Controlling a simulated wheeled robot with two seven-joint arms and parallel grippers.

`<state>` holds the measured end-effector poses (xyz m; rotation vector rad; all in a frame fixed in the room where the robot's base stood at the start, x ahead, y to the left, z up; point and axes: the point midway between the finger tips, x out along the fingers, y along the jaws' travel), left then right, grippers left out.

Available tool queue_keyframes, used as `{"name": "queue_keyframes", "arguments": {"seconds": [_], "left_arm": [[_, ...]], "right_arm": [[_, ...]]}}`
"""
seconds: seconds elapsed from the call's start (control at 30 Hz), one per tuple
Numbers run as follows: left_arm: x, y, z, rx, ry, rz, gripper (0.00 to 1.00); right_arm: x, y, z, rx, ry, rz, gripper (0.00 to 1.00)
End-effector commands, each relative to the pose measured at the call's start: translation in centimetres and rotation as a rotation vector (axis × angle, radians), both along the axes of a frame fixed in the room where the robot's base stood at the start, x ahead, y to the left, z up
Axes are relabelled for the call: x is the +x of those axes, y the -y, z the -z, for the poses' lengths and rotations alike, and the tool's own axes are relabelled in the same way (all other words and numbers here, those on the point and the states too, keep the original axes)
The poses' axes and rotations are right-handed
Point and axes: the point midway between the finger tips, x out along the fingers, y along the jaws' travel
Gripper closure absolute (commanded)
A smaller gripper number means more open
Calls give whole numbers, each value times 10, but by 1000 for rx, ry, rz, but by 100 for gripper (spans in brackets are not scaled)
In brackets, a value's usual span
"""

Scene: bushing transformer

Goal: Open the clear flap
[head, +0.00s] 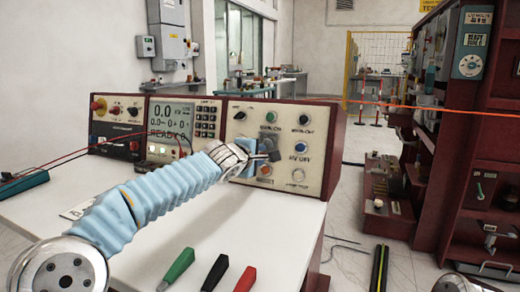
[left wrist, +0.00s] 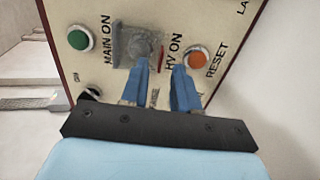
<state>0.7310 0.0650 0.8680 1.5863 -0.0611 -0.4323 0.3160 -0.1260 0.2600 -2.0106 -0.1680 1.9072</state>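The clear flap (left wrist: 140,47) shows in the left wrist view as a greyish see-through square over a round button, between the MAIN ON and HV ON labels. In the head view it is a small grey patch (head: 268,144) on the panel, partly behind my gripper. My left gripper (left wrist: 163,70) is open, with a gap between its blue fingers. One fingertip is at or just in front of the flap's edge; I cannot tell if they touch. The other is near the orange RESET button (left wrist: 198,57). In the head view the left gripper (head: 262,160) is close to the panel. My right gripper is out of view.
The control panel (head: 325,125) stands on a white table (head: 230,235). Green, black and red plugs (head: 215,272) lie at the table's front. A dark red rack (head: 460,150) stands at right.

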Motion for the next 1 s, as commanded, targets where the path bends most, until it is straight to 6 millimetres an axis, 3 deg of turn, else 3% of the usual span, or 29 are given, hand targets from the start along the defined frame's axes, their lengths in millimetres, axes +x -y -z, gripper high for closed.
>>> {"name": "queue_keyframes", "arguments": {"seconds": [0.13, 0.43, 0.67, 1.0], "left_arm": [[12, 4, 2, -2, -1, 1, 70], [15, 5, 4, -1, 1, 0, 70], [15, 5, 4, -1, 0, 0, 100], [14, 5, 1, 2, -11, 0, 100]], "right_arm": [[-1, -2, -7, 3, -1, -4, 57], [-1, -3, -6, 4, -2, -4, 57], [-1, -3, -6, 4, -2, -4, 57], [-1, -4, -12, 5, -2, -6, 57]]}}
